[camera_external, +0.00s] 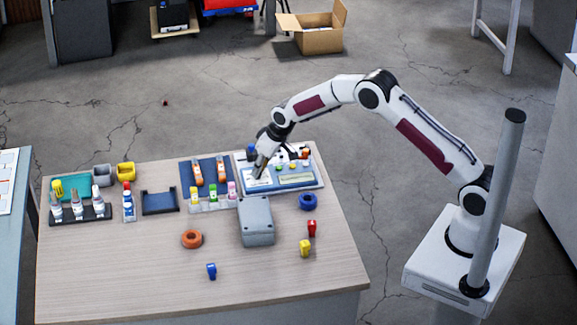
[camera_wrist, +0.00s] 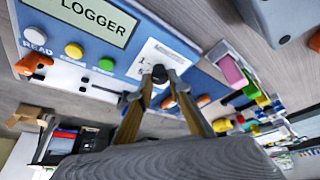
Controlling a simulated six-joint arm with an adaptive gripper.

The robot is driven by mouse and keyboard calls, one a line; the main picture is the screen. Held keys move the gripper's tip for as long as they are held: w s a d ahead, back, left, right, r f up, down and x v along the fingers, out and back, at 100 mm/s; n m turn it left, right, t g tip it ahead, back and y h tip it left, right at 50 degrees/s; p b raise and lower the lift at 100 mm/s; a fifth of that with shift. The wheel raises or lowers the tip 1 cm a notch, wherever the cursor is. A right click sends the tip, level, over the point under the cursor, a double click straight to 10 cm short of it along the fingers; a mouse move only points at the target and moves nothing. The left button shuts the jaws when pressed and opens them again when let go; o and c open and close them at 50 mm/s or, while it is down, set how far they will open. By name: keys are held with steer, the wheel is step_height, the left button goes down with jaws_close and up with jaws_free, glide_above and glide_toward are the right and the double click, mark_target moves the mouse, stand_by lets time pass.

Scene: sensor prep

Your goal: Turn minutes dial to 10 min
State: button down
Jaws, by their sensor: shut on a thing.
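The control panel (camera_external: 318,184) is a white and blue board at the back right of the table. In the wrist view the panel (camera_wrist: 150,20) fills the upper left, with a display marked LOGGER (camera_wrist: 88,14). A small dark knob (camera_wrist: 159,72) sits at the edge of a white printed label (camera_wrist: 158,55) and seems to be the minutes dial. My gripper (camera_wrist: 161,76) has its two fingertips closed on this knob, one on each side. The outside view shows my gripper (camera_external: 260,168) low over the panel's left part. The dial's pointer and most scale marks are hidden or too small to read.
White, yellow and green buttons (camera_wrist: 74,49) and orange levers (camera_wrist: 34,63) sit on the panel near my fingers. A grey box (camera_external: 257,221) stands in front of the panel. A rack of coloured vials (camera_external: 213,204) is at its left.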

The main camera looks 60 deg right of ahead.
steer(key=shift+d+n+y, duration=0.1)
steer(key=shift+n+y, duration=0.2)
steer(key=shift+n, duration=0.5)
steer(key=shift+d+n+g+y, duration=0.15)
steer(key=shift+n+y, duration=0.2)
steer(key=shift+n, duration=0.55)
steer(key=shift+n+g+y, duration=0.15)
steer(key=shift+n+y, duration=0.2)
steer(key=shift+n, duration=0.55)
steer(key=shift+w+d+f+n+g+y, duration=0.1)
steer(key=shift+n+g+y, duration=0.25)
steer(key=shift+n, duration=0.85)
steer(key=shift+d+n+g+y, duration=0.1)
steer(key=shift+n+g+y, duration=0.2)
steer(key=shift+n, duration=0.9)
steer(key=c, duration=1.9)
jaws_free()
steer(key=shift+r, duration=0.2)
